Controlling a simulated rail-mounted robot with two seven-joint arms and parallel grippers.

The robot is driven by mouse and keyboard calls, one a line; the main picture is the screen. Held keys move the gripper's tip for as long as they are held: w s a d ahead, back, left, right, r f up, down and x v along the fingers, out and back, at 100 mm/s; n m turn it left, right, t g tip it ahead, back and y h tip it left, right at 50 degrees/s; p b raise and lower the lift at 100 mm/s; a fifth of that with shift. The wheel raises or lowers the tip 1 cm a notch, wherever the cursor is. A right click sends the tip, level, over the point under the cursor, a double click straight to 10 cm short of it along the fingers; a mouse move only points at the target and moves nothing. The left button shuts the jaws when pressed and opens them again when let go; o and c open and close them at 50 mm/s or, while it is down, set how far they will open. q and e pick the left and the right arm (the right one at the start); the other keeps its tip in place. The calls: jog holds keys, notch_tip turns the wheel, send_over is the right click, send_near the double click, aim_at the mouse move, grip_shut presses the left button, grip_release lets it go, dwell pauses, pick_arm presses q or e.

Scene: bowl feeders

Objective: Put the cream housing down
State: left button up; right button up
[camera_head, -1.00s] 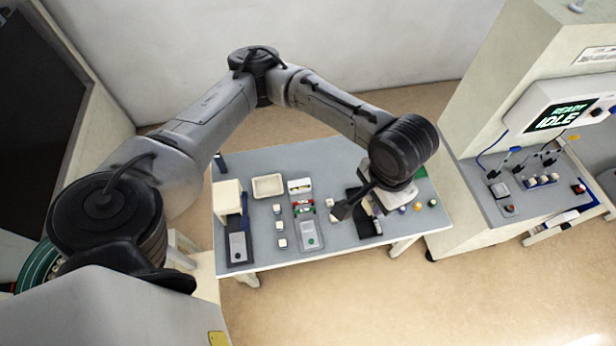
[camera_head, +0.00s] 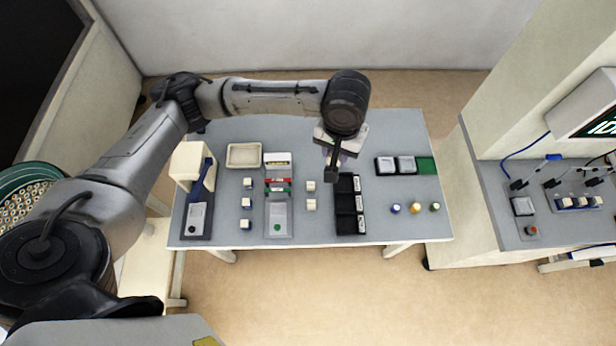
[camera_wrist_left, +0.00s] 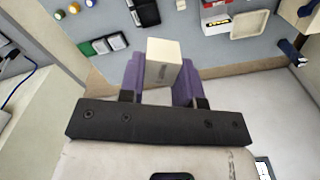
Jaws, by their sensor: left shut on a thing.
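My left gripper (camera_head: 331,168) is above the table (camera_head: 400,140), behind the black three-compartment tray (camera_head: 350,232). In the left wrist view its purple fingers (camera_wrist_left: 160,82) are shut on the cream housing (camera_wrist_left: 163,62), a plain cream block held clear of the table. In the head view the held housing is hidden by the gripper and wrist. Two similar cream blocks (camera_head: 311,205) stand on the table left of the black tray. My right gripper is not in view.
A cream shallow tray (camera_head: 243,166), a grey fixture with red and green parts (camera_head: 278,222) and a cream-and-blue press (camera_head: 190,165) stand at left. Grey and green pads (camera_head: 427,166) lie at right, with several coloured knobs (camera_head: 395,208) in front. Bare table surrounds them.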

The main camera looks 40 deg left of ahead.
pick_arm(q)
jog(key=w+a+f+n+b, duration=0.1)
jog(key=w+f+n+b, duration=0.15)
jog(key=f+b, duration=0.95)
jog(key=w+a+f+n+b, duration=0.25)
jog(key=f+b, duration=0.35)
jog(key=f, duration=1.2)
jog(key=b, duration=0.5)
send_over(316, 175)
notch_tip(316, 175, down, 8)
jog(key=shift+w+r, duration=0.1)
jog(key=shift+f+b, duration=0.8)
jog(key=shift+f, duration=1.3)
jog(key=o, duration=0.9)
jog(key=shift+f, duration=0.1)
